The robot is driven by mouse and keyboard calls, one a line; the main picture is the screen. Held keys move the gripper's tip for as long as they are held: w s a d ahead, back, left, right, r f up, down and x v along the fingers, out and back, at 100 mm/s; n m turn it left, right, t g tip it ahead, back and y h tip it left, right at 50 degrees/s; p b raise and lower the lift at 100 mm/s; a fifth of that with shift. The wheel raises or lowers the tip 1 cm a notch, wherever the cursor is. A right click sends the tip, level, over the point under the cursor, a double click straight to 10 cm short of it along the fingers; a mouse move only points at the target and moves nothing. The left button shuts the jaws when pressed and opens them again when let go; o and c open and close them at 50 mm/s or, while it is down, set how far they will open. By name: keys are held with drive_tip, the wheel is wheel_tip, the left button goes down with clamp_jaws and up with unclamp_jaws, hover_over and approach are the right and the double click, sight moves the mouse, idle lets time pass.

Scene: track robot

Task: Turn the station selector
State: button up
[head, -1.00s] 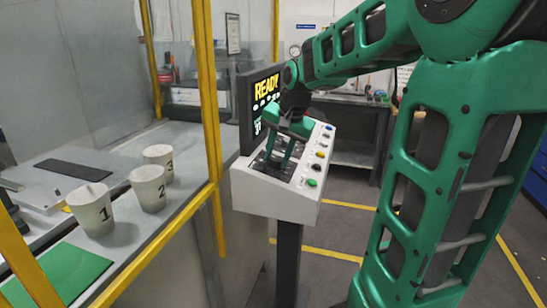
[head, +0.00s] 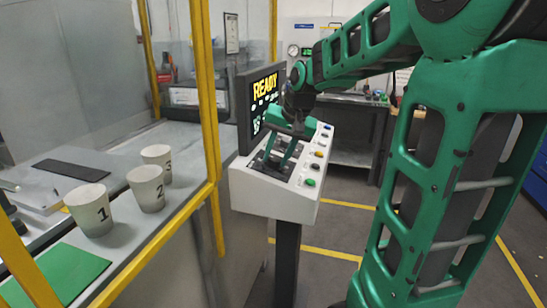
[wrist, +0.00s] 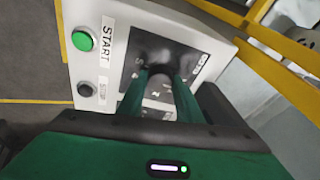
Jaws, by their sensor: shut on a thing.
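The station selector is on the dark plate (head: 256,170) at the left of the white sloped console (head: 270,196). My gripper (head: 276,164) reaches down onto this plate. In the wrist view my gripper (wrist: 160,75) meets the dark plate (wrist: 172,48), where parts of printed marks show around the fingers. The screen (head: 262,105) above the console reads READY, with small green symbols below it.
A green START button (wrist: 83,41) and a dark button (wrist: 86,89) sit beside the plate. Several coloured buttons line the console's right side. Yellow posts (head: 208,90) and a bench with numbered cups (head: 90,210) stand left.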

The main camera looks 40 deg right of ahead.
drive_tip(key=o, duration=1)
drive_tip(key=shift+o, duration=0.2)
drive_tip(key=v, duration=1)
drive_tip(key=shift+r, duration=0.35)
drive_tip(key=shift+s, duration=0.1)
